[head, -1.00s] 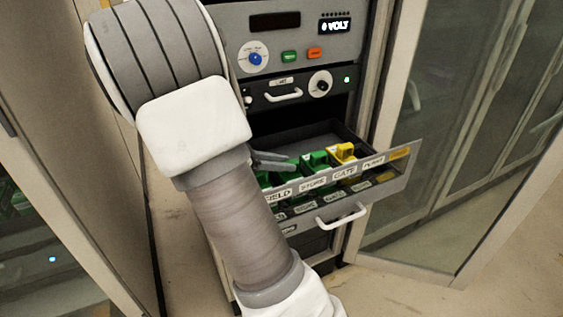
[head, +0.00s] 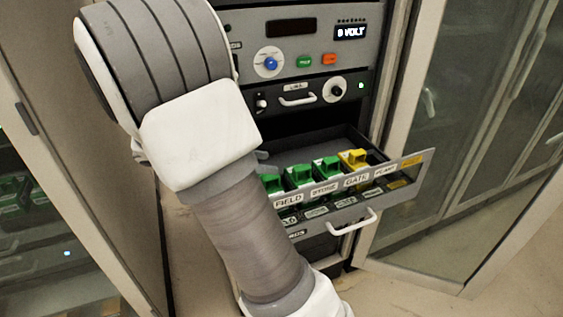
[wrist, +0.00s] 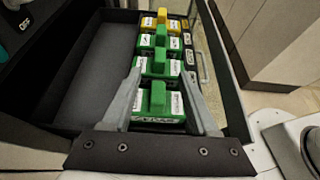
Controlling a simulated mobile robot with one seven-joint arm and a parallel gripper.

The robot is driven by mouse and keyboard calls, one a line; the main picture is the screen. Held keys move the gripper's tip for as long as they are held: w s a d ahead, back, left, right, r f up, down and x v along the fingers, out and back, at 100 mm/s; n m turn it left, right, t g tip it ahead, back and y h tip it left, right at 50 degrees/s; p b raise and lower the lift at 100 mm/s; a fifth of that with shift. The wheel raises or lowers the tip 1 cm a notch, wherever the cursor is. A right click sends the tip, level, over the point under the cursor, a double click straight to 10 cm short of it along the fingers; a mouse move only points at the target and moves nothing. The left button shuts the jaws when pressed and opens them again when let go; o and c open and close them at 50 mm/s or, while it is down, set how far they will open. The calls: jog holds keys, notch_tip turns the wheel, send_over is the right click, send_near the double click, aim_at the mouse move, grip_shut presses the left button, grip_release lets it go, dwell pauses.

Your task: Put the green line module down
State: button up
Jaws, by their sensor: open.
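Three green line modules and a yellow one stand in a row in the open drawer. In the head view the greens are at the left (head: 271,184), middle (head: 299,175) and right (head: 328,168), with the yellow module (head: 355,160) beyond. In the wrist view the nearest green module (wrist: 157,102) sits upright in the row. My gripper (wrist: 160,70) is open, its fingers spread to either side above that module's raised grip, with gaps showing. In the head view my arm hides most of the gripper; only a fingertip shows.
The drawer front (head: 385,172) has labels reading FIELD, STORE, GATE and PLANT, and a white handle (head: 352,222). The drawer's rear part (wrist: 92,75) is empty. Rack panels with knobs rise above the drawer. An open glass door (head: 440,130) stands at the right.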

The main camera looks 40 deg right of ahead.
jog(key=shift+v, duration=1.55)
